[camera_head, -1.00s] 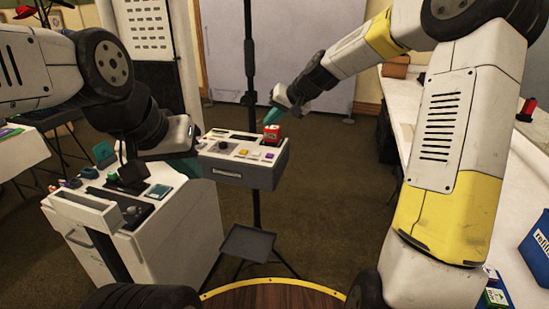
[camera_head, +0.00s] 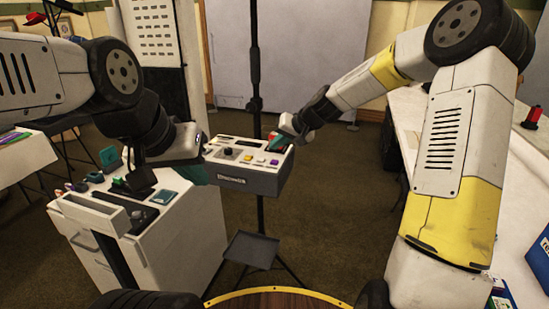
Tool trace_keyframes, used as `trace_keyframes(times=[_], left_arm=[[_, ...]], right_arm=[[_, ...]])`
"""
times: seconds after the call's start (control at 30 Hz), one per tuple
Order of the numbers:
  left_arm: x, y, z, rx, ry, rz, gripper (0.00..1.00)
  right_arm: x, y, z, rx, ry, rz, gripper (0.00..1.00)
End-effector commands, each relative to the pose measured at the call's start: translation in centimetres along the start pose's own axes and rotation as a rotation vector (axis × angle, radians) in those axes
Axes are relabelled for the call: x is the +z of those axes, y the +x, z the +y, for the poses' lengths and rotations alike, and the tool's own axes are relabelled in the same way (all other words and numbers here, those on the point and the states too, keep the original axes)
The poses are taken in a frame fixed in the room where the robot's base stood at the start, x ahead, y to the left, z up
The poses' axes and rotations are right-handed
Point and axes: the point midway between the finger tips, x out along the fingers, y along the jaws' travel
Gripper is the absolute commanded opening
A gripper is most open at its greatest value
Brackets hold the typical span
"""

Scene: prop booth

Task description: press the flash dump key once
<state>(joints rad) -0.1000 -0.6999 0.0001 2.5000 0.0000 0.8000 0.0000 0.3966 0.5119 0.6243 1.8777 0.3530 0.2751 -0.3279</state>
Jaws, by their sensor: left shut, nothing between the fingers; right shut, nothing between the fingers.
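The control box (camera_head: 250,180) is grey with a light top panel and stands on a dark pole. Lettering by the keys is too small to read, so I cannot tell which is the flash dump key. My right gripper (camera_head: 281,143) is shut, its teal fingers low over the red part's area and partly hiding it; contact is unclear. My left gripper (camera_head: 194,174) is shut beside the box's left end.
A white cabinet (camera_head: 185,235) with several small devices on top stands at the left, under my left arm. A small dark tray (camera_head: 252,249) hangs low on the stand. A white counter (camera_head: 520,190) runs along the right.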

Motion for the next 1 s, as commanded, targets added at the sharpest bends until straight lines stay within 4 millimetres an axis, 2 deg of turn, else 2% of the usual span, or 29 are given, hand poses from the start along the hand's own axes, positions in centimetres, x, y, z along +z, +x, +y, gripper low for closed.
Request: trace_keyframes(times=[0.3, 1.0], left_arm=[[0.0, 0.0, 0.0, 0.000, 0.000, 0.000, 0.00], [0.0, 0.0, 0.0, 0.000, 0.000, 0.000, 0.00]], right_arm=[[1.3, 1.8, 1.4, 0.001, 0.001, 0.000, 0.00], [1.4, 1.9, 1.4, 0.001, 0.000, 0.001, 0.00]])
